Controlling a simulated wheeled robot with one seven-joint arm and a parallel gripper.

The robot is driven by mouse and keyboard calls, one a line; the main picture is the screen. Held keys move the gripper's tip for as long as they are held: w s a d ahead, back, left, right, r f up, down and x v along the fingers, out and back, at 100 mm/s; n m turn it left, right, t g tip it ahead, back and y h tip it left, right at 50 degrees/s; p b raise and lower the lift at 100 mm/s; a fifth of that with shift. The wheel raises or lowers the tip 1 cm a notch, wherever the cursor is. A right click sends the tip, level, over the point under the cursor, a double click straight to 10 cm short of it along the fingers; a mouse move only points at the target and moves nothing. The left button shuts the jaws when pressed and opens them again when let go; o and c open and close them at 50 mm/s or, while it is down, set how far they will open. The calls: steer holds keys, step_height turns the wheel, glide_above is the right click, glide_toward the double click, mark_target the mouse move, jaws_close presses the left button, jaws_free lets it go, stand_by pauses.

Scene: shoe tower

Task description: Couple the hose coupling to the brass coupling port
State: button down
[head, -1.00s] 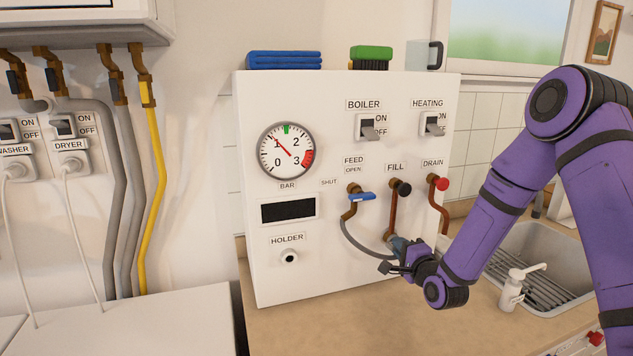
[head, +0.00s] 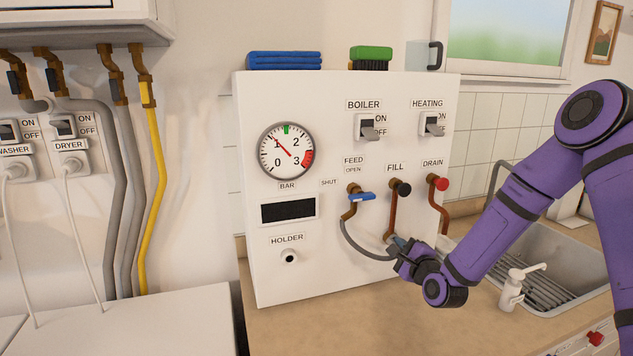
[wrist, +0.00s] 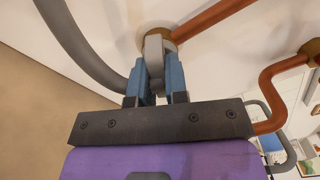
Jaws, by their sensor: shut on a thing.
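My gripper (wrist: 153,90) has its blue fingers shut on the grey hose coupling (wrist: 154,50). The coupling's far end meets or overlaps the brass coupling port (wrist: 172,38) on the white panel; I cannot tell whether it is locked. In the head view my gripper (head: 402,245) is at the foot of the FILL pipe, and its fingers largely hide the coupling and the port. The grey hose (head: 358,244) loops down from the FEED valve to the gripper; it also shows at the left in the wrist view (wrist: 82,45).
The blue FEED handle (head: 362,196), black FILL knob (head: 403,188) and red DRAIN knob (head: 442,184) sit above the gripper. The copper DRAIN pipe (head: 441,217) runs close on the right. A soap dispenser (head: 512,290) and sink stand further right. The counter in front is clear.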

steer(key=shift+w+r+m, duration=0.1)
steer(key=shift+m, duration=0.3)
steer(key=m, duration=0.4)
steer(key=shift+d, duration=0.15)
steer(key=shift+m, duration=1)
steer(key=c, duration=1.1)
jaws_free()
steer(key=shift+o, duration=0.2)
steer(key=v, duration=0.9)
